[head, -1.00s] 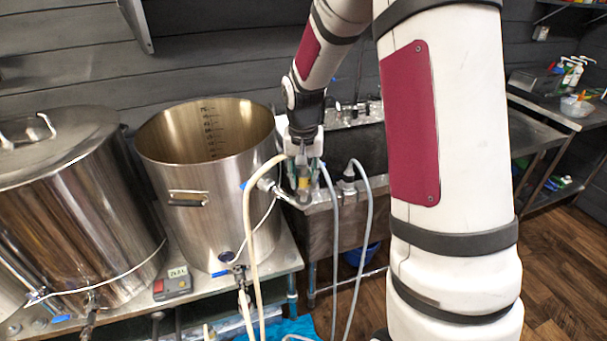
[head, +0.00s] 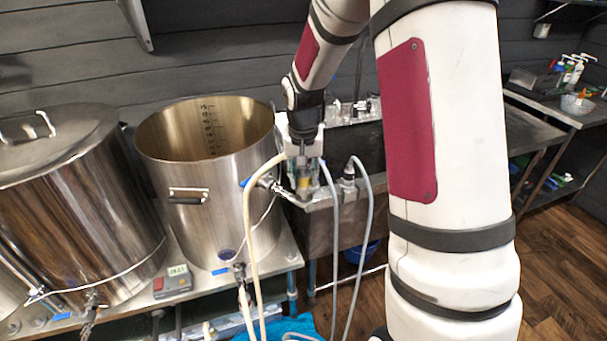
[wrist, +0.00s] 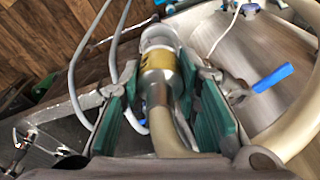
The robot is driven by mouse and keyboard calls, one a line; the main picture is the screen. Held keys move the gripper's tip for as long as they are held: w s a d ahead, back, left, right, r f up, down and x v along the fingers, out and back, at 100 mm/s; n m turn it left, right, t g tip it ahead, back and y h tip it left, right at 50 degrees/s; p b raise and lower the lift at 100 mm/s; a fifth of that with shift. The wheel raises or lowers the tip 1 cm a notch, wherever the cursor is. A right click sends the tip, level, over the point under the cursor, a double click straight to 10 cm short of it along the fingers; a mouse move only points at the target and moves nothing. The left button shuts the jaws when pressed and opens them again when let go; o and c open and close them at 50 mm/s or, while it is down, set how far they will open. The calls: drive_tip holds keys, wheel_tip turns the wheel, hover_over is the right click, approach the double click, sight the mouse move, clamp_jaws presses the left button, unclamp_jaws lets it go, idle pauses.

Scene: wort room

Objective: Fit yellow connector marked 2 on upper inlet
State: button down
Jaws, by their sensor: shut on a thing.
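My gripper (head: 303,168) points down beside the right wall of the open steel kettle, over the sink's near edge. It is shut on a metal connector with a yellow band (wrist: 158,62), held between the green finger pads; the band also shows in the head view (head: 304,183). No number on it is legible. A cream hose (wrist: 168,130) runs from the connector. The upper inlet (head: 266,183), a steel valve on the kettle's right side with a blue lever (wrist: 272,78), is to the connector's right in the wrist view. The two look apart.
The open kettle (head: 200,225) stands on a steel bench, with a lidded kettle (head: 75,200) at left. Grey hoses (head: 365,240) hang near the sink (head: 330,225); one ends in another connector (head: 348,175) at its rim. A cream hose (head: 250,240) passes in front of the inlet.

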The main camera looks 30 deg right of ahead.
drive_tip(key=shift+f+b, duration=0.3)
drive_tip(key=shift+f, duration=0.65)
drive_tip(key=c, duration=1.1)
unclamp_jaws()
drive_tip(key=r, duration=0.3)
drive_tip(key=s+r, duration=0.1)
drive_tip(key=r, duration=0.3)
drive_tip(key=a+r, duration=0.1)
drive_tip(key=r, duration=0.3)
drive_tip(key=shift+s+r, duration=0.1)
drive_tip(key=shift+s, duration=0.05)
drive_tip(key=s+a+r+n+t, duration=0.2)
drive_tip(key=s+a+r+n, duration=0.1)
drive_tip(key=s+a+r, duration=0.65)
drive_tip(key=s+a+n, duration=0.1)
drive_tip(key=s, duration=0.3)
drive_tip(key=s+a+n+t, duration=0.1)
drive_tip(key=s, duration=0.4)
drive_tip(key=s+a+r+n+t+y, duration=0.1)
drive_tip(key=s, duration=0.3)
drive_tip(key=shift+s+a+n, duration=0.1)
drive_tip(key=shift+s+n, duration=0.2)
drive_tip(key=shift+n, duration=0.1)
